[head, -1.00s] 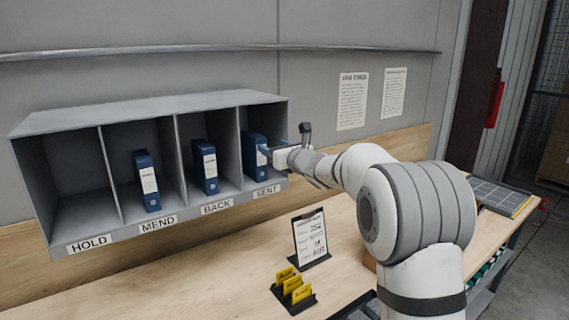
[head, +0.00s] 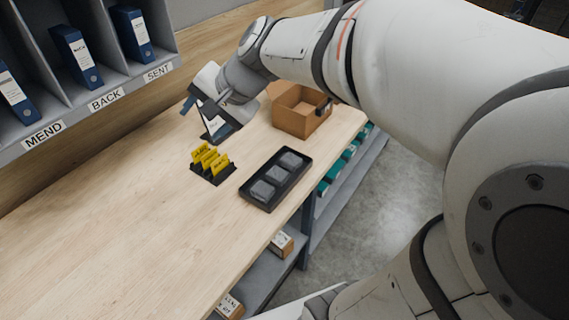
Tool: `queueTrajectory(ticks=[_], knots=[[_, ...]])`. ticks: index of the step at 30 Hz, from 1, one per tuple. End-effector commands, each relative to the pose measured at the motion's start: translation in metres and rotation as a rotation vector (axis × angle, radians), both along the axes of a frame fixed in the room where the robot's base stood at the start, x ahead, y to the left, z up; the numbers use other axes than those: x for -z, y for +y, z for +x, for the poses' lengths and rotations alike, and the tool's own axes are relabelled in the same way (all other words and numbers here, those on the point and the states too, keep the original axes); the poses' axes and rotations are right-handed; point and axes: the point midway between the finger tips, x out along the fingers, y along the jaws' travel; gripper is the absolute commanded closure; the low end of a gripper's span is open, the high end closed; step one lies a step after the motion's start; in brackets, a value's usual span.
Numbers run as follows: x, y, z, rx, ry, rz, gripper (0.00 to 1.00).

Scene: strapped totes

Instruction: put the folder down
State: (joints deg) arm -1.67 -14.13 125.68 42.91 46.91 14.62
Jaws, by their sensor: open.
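A blue folder (head: 133,33) with a white label stands upright in the SENT compartment of the grey shelf unit (head: 172,52). Another blue folder (head: 77,56) stands in the BACK compartment. A third blue folder (head: 14,96) is in the MEND compartment, cut by the left edge. My gripper (head: 203,119) is open and empty, over the table to the right of and apart from the shelf. The HOLD compartment is out of view.
On the wooden table (head: 120,220) are a rack of yellow cards (head: 210,160), a black tray with dark packets (head: 275,178) and an open cardboard box (head: 300,112). The table's left part is clear. Shelves with small boxes (head: 281,243) are below its edge.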

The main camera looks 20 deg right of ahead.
Motion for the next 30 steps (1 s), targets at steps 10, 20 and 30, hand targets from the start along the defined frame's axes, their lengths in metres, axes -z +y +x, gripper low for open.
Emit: queueTrajectory(ticks=[10, 20, 30], knots=[[0.069, -0.1, -0.132, -0.442, -0.031, -0.675, 0.42], [0.077, -0.113, -0.148, -0.516, -0.02, -0.78, 0.42], [0.084, -0.113, -0.147, -0.513, -0.015, -0.776, 0.42]])
